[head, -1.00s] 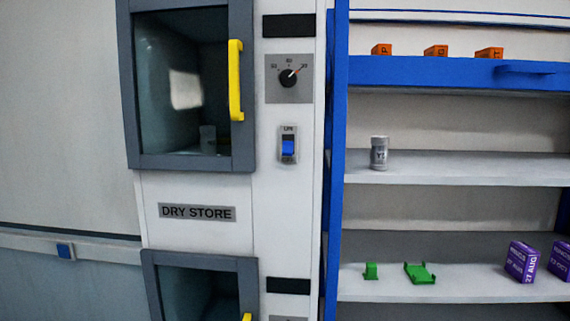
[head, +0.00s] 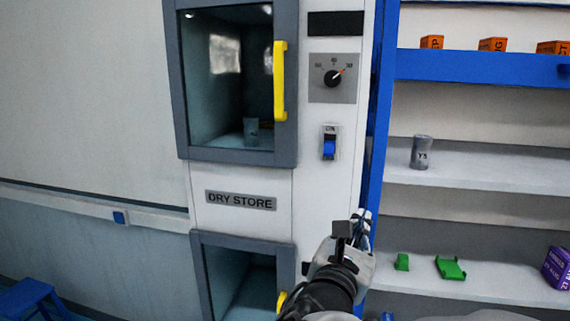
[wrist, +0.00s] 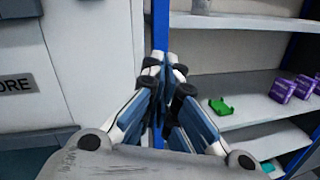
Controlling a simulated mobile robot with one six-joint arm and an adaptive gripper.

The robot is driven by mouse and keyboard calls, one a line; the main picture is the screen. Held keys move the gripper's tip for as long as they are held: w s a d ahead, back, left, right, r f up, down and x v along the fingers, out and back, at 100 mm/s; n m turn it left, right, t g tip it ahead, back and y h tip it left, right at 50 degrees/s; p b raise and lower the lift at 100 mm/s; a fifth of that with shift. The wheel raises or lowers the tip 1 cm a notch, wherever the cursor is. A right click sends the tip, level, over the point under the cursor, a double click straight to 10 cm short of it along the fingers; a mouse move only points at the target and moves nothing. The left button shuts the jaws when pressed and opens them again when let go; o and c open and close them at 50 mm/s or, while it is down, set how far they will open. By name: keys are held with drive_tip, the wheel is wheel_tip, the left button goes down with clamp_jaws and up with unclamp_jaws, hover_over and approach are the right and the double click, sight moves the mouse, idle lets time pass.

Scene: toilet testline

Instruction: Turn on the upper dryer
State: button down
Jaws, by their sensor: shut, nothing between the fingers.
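The upper dryer (head: 186,100) is a grey-framed cabinet with a glass door and a yellow handle (head: 280,82), its door shut. To the right of the door is a panel with a dark blank display (head: 336,23), a black dial (head: 333,77) and a blue rocker switch (head: 329,147) below it. The switch's blue part sits in the lower half of its plate, under a label. My gripper (head: 362,218) is below and to the right of the switch, apart from it. In the wrist view my gripper (wrist: 160,62) is shut and empty, with its fingertips together before a blue post.
A lower dryer (head: 200,270) with a yellow handle is below the DRY STORE label (head: 240,201). A blue-framed shelf unit (head: 378,120) stands to the right, with orange boxes, a grey jar (head: 421,152), green parts and purple boxes. A blue stool (head: 28,300) is at lower left.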

sight(329, 176)
drive_tip(key=w+a+r+n+t+y, duration=0.2)
drive_tip(key=a+n+y, duration=0.1)
drive_tip(key=a+n, duration=0.2)
drive_tip(key=shift+w+a+t+p, duration=0.3)
drive_tip(key=shift+w+a+t, duration=0.1)
drive_tip(key=shift+a, duration=0.4)
drive_tip(key=p+x, duration=0.1)
drive_tip(key=x, duration=0.9)
drive_tip(key=shift+f, duration=0.15)
drive_tip(key=r, duration=0.1)
drive_tip(key=s+r, duration=0.1)
drive_tip(key=r+p, duration=0.1)
drive_tip(key=shift+s+a, duration=0.2)
drive_tip(key=shift+a, duration=0.15)
drive_tip(key=shift+s+r, duration=0.25)
drive_tip(key=shift+r, duration=0.05)
drive_tip(key=shift+w, duration=0.2)
drive_tip(key=shift+s, duration=0.1)
